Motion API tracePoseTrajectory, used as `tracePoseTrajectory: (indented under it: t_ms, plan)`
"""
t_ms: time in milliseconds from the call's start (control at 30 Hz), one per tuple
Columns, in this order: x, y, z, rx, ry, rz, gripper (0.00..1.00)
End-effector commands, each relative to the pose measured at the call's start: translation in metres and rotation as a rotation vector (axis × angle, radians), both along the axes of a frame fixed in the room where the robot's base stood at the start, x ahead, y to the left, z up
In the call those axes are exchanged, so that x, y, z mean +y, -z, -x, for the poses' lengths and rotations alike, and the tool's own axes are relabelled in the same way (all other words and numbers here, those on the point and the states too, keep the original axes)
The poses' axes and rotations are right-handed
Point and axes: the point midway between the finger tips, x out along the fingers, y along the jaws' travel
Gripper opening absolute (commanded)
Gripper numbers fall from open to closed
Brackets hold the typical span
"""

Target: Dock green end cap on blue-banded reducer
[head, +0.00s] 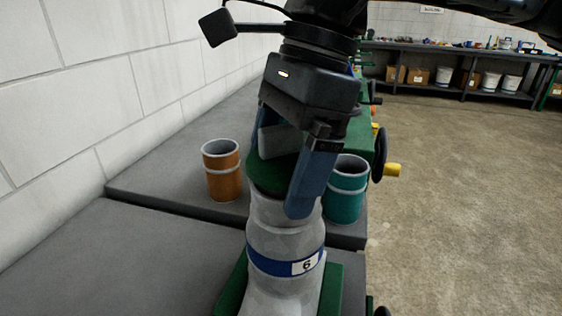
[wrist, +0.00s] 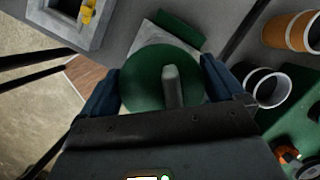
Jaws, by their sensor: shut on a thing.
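The green end cap (head: 268,176) is a dark green disc with a grey grip block on top. It also shows in the wrist view (wrist: 140,82), with its block facing the camera. My gripper (head: 277,185) is shut on the cap, one finger on each side of the disc. The grey blue-banded reducer (head: 285,235) stands upright right under the cap, with a label "6" on its blue band. The cap is over the reducer's top end; I cannot tell whether it is fully seated. The fingers and cap hide part of the reducer's upper rim.
An orange duct piece (head: 223,172) stands behind left on the grey bench (head: 140,245). A teal one (head: 346,190) stands close to the right of my gripper. A block wall borders the bench at left. Open floor lies at right, with a stocked shelf far back.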

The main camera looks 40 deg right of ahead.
Motion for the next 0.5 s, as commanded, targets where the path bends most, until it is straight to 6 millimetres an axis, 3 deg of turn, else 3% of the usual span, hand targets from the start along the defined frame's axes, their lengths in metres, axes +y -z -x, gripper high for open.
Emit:
tracePoseTrajectory:
  t_ms: [500]
  plan:
    - [0.0001, 0.0076, 0.0000, 0.000, 0.000, 0.000, 0.64]
